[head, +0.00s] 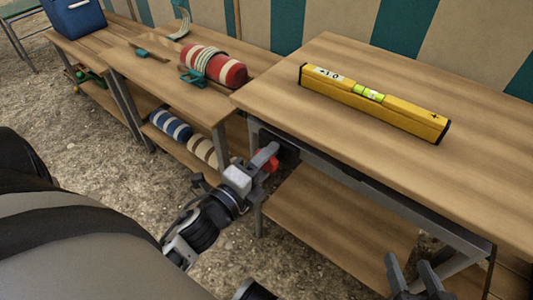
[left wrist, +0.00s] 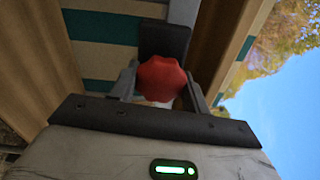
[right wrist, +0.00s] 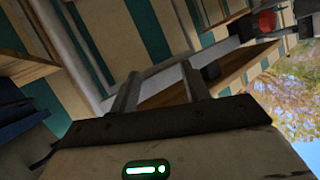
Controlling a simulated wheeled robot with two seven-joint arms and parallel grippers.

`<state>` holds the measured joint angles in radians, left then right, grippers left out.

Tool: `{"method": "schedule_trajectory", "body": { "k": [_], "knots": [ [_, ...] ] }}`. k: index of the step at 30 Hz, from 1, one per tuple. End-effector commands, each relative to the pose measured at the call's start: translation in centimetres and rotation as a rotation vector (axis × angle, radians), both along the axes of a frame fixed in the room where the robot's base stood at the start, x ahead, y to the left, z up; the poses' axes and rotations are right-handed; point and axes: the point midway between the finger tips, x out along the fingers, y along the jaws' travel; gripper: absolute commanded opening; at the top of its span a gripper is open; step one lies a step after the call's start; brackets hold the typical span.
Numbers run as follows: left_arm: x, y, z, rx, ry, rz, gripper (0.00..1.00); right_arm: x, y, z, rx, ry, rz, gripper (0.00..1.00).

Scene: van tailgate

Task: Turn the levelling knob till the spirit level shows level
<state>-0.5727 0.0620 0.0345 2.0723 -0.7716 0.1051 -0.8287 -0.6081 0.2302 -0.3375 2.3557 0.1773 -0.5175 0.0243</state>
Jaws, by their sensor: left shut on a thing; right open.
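The yellow spirit level (head: 400,117) lies on the wooden table top; its green vial (head: 369,94) is at its middle, and the bubble is too small to read surely. A display on its left part seems to read about 1.0. The red levelling knob (head: 269,161) is under the table's left end, and it shows large in the left wrist view (left wrist: 161,78). My left gripper (head: 262,160) is shut on the knob, a finger on either side of it. My right gripper (head: 411,277) is open and empty, low in front of the table.
The table (head: 480,185) has a metal frame and a lower shelf (head: 335,225).

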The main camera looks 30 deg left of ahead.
Motion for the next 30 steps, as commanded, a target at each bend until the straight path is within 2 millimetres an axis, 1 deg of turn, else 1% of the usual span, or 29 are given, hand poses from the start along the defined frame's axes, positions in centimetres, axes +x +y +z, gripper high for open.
{"method": "schedule_trajectory", "body": {
  "k": [1,4,9,12,14,16,19,24,30],
  "knots": [
    [0.0,0.0,0.5,-0.046,0.003,0.002,0.24,-0.1,-0.1,-0.1,-0.012,0.024,0.0,0.47],
    [0.1,0.0,0.5,-0.141,0.011,0.001,0.24,-0.2,-0.5,-0.8,-0.036,0.067,-0.005,0.47],
    [0.1,0.0,0.6,-0.302,0.023,0.002,0.24,0.4,-1.0,-1.1,-0.059,0.12,-0.02,0.47],
    [0.1,0.0,0.6,-0.395,0.031,0.002,0.24,0.3,-1.1,-1.5,-0.074,0.159,-0.021,0.47],
    [0.0,0.0,0.6,-0.452,0.035,0.001,0.24,0.2,-1.3,-1.9,-0.087,0.188,-0.022,0.47],
    [0.0,0.1,0.6,-0.517,0.041,0.002,0.24,0.2,-1.6,-2.8,-0.101,0.236,-0.032,0.47],
    [0.1,0.1,0.7,-0.613,0.048,0.001,0.24,-0.1,-1.9,-3.5,-0.117,0.285,-0.031,0.47],
    [0.0,0.1,0.7,-0.768,0.06,0.001,0.24,-0.5,-2.5,-0.9,-0.116,0.241,-0.055,0.47],
    [0.1,0.1,0.6,-0.928,0.072,-0.001,0.24,-0.7,-3.1,1.6,-0.116,0.193,-0.079,0.47]
  ]
}}
